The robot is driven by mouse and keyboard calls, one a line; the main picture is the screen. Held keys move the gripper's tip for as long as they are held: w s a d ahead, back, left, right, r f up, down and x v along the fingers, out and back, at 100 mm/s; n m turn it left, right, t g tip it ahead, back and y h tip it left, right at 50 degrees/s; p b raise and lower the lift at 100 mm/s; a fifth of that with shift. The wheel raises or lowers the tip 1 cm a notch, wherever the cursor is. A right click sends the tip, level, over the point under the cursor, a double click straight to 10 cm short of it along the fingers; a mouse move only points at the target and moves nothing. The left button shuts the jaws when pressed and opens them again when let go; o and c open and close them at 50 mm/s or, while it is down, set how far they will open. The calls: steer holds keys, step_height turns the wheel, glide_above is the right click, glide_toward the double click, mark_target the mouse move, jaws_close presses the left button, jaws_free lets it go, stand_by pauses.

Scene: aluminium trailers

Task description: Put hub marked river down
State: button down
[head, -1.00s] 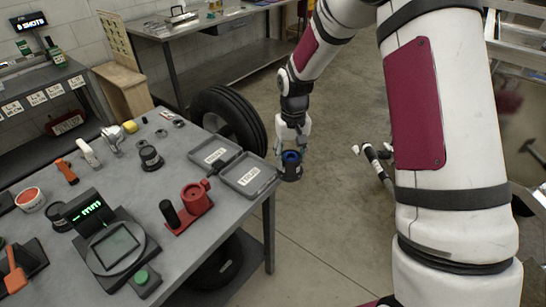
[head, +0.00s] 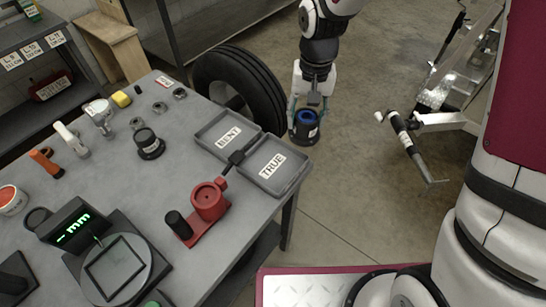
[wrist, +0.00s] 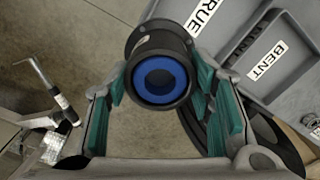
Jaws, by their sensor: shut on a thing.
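My gripper (head: 306,108) is shut on a black hub with a blue centre (head: 304,128). It holds the hub in the air just past the table's right edge, beside the tray labelled TRUE (head: 292,180). A pale mark shows on the hub's side but is too small to read. In the wrist view, the hub (wrist: 160,78) sits between the green finger pads (wrist: 160,95), its blue face towards the camera. A second dark hub (head: 149,144) stands on the table; its marking cannot be read.
The tray labelled BENT (head: 207,134) lies left of the TRUE tray on the grey table (head: 110,190). A red fixture (head: 208,201) and a gauge with a green display (head: 75,228) stand nearer. A tyre (head: 240,85) is behind the table.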

steer(key=s+a+f+m+b, duration=0.2)
steer(key=s+a+b, duration=0.2)
steer(key=s, duration=0.6)
steer(key=s+a+f+m+b, duration=0.15)
steer(key=s+a+b, duration=0.25)
steer(key=s, duration=0.5)
glide_toward(273, 166)
steer(key=shift+w+a+f, duration=0.1)
steer(key=shift+w+f, duration=0.05)
steer(key=shift+f, duration=1.4)
steer(key=shift+f, duration=0.2)
steer(key=c, duration=0.8)
jaws_free()
steer(key=shift+o, duration=0.2)
